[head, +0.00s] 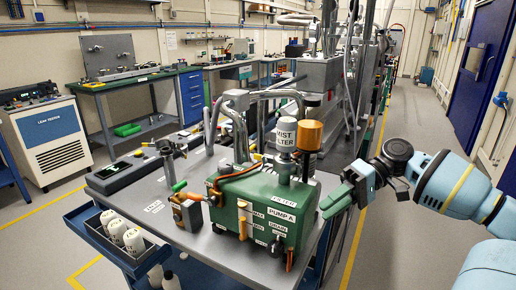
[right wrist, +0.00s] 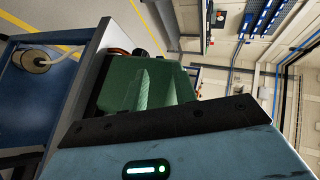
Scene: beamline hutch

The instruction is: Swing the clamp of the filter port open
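The green pump (head: 262,212) labelled PUMP A stands on a grey cart top. A white mist filter canister (head: 286,136) stands upright on it, beside an orange-capped black cylinder (head: 309,136). A small label, seemingly for the filter port, sits on the pump's top near the canister's foot; I cannot make out the clamp or its state. My right gripper (head: 337,201), with green fingers, is just right of the pump. Contact and the gap between the fingers are unclear. The right wrist view shows green surfaces beyond the dark gripper edge, but no clamp. My left gripper is not in view.
An orange and black device (head: 187,212) stands left of the pump. A blue side tray (head: 103,236) holds white bottles. Metal pipes (head: 238,125) rise behind the pump. Clear floor (head: 402,165) lies right of the cart.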

